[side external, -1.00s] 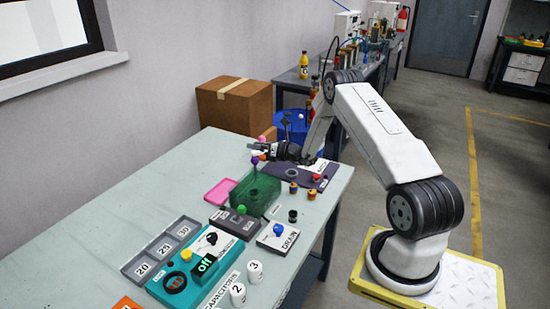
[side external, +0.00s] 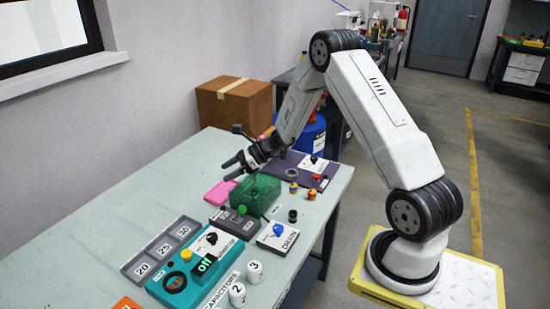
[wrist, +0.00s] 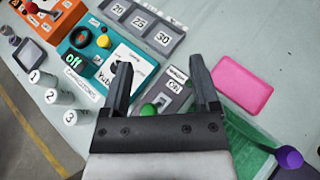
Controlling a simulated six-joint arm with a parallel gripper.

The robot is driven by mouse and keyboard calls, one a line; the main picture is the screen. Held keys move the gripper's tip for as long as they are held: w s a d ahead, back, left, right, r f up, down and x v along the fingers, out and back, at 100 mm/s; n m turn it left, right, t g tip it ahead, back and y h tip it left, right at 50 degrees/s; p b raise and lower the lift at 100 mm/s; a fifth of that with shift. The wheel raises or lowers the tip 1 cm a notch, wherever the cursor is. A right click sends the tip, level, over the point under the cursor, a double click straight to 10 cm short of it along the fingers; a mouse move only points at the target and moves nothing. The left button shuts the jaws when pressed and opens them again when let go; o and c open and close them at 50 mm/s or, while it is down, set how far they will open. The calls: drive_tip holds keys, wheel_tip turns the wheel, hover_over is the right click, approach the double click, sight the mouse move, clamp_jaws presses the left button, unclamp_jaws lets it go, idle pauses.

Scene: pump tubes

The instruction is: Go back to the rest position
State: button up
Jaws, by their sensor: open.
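My gripper (side external: 229,168) is open and empty in the side view. It hangs above the table near the green box, pointing to the left. In the wrist view my gripper (wrist: 160,68) shows two spread dark fingers with nothing between them. The fingers lie in front of the grey panel, and no touch shows. My arm is bent, with its elbow high.
The translucent green box (side external: 258,192) stands below my gripper, beside a pink tray (side external: 219,192). A purple knob (wrist: 289,157) shows at lower right. A teal panel (side external: 176,283), grey slots (side external: 162,247) and numbered cylinders (side external: 238,294) stand nearer the camera.

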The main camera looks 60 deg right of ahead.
drive_tip(key=s+a+r+n+g+h, duration=0.2)
drive_tip(key=s+a+n+h, duration=0.1)
drive_tip(key=s+n, duration=0.4)
drive_tip(key=s+a+r+n+g+h, duration=0.1)
drive_tip(key=s+a+n+g+h, duration=0.1)
drive_tip(key=s+a+n, duration=0.4)
drive_tip(key=s+a+r+n+g+h, duration=0.2)
drive_tip(key=s+n, duration=0.6)
drive_tip(key=n, duration=0.6)
drive_tip(key=a+h, duration=0.1)
drive_tip(key=a, duration=0.1)
drive_tip(key=shift+s+a+r+n+g+h, duration=0.2)
drive_tip(key=shift+a+r+n+g+h, duration=0.1)
drive_tip(key=shift+a+r, duration=0.05)
